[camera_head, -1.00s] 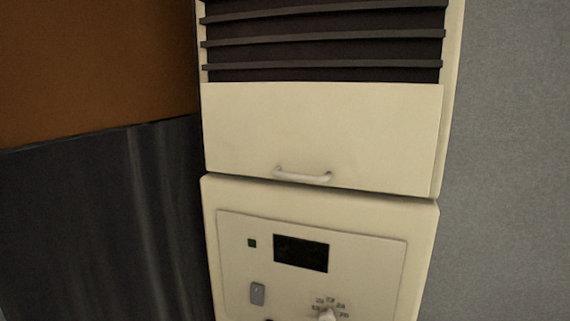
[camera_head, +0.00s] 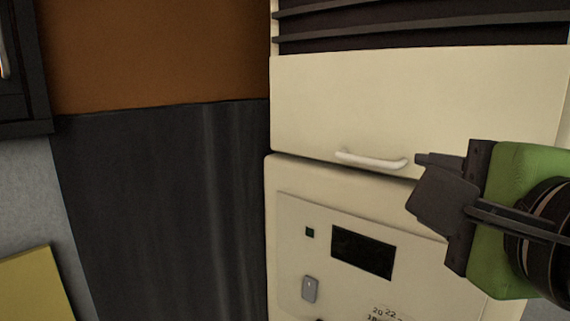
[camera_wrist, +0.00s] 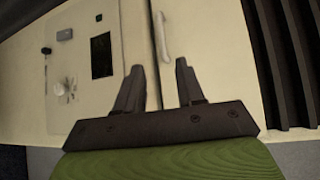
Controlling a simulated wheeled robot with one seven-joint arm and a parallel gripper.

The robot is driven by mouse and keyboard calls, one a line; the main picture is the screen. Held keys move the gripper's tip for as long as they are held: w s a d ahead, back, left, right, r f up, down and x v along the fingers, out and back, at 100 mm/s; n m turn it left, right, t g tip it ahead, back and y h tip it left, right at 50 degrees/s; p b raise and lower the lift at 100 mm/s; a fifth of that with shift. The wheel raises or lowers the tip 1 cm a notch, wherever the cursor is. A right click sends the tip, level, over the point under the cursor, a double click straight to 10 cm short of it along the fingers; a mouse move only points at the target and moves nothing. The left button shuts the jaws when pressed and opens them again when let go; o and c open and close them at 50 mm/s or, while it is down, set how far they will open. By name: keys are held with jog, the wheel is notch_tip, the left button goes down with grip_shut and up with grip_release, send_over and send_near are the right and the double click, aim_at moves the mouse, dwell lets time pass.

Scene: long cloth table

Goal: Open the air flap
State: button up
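The air flap (camera_head: 400,100) is a cream panel on the upper part of a tall heater unit, below dark slats. It sits closed, flush with the unit's front. Its pale bar handle (camera_head: 371,160) runs along the lower edge of the flap. My gripper (camera_head: 424,182) is at the right in the head view, just right of the handle and in front of the unit. In the wrist view my gripper (camera_wrist: 159,68) is open with nothing between its fingers. The handle also shows there (camera_wrist: 161,36), ahead of the fingertips and lined up with the gap between them.
Below the flap is a control panel (camera_head: 300,255) with a dark display (camera_head: 362,251) and a grey switch (camera_head: 309,289). Dark slats (camera_head: 420,25) lie above the flap. A dark wall panel (camera_head: 165,200) stands left of the unit. A yellow surface (camera_head: 35,288) is at lower left.

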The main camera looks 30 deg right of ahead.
aim_at(365, 161)
jog(key=p+x, duration=0.1)
jog(key=x, duration=1.4)
jog(key=shift+w, duration=0.35)
grip_shut()
